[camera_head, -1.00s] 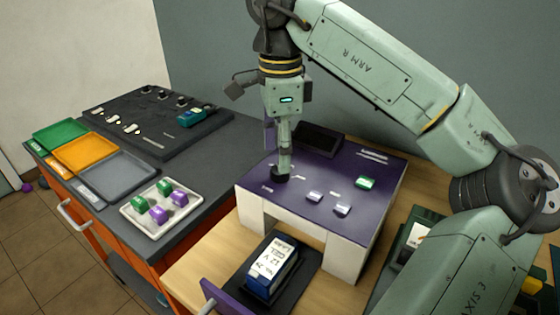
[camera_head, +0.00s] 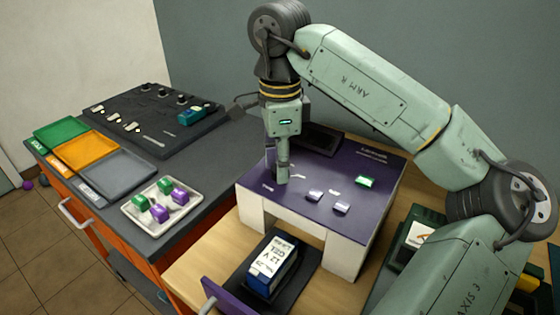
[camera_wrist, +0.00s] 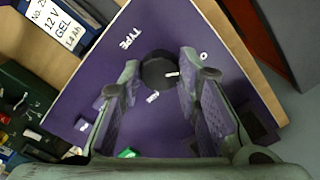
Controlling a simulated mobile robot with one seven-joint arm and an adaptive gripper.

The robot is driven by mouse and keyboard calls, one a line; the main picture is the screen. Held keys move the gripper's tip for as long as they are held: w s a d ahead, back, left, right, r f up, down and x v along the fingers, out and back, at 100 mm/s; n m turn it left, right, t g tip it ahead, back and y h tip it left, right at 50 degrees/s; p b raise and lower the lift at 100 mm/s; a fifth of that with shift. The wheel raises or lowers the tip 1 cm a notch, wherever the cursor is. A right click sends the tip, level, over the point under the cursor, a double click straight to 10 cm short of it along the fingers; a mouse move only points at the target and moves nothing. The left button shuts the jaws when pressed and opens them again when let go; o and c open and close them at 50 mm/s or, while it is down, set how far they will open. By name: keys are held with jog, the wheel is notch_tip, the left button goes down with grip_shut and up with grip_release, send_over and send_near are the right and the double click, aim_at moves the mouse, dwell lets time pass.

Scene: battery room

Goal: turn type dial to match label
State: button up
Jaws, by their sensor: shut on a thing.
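The type dial (camera_wrist: 160,70) is a round black knob with a white mark, on a purple panel (camera_wrist: 150,120) beside the printed word TYPE. My gripper (camera_head: 282,180) is down at the dial and hides it in the head view. In the wrist view my gripper (camera_wrist: 160,66) has one finger on each side of the dial, shut on it. The battery (camera_head: 272,268) lies in front of the panel, with a white label (camera_wrist: 57,24) reading 12 V, GEL and 1.4 Ah. Small white print by the dial is too small to read.
The panel also carries two pale switches (camera_head: 341,208) and a green button (camera_head: 365,181). A white tray (camera_head: 130,208) with green and purple blocks, coloured trays (camera_head: 85,152) and a black board (camera_head: 150,140) stand on the left counter. Dark bins are at the right.

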jog(key=c, duration=0.5)
jog(key=shift+c, duration=0.2)
jog(key=shift+m, duration=0.3)
jog(key=m+b, duration=0.2)
jog(key=m, duration=0.2)
jog(key=shift+f+b, duration=0.1)
jog(key=shift+b, duration=0.2)
jog(key=m+b, duration=0.1)
jog(key=m, duration=0.5)
jog(key=shift+b, duration=0.3)
jog(key=o, duration=1.2)
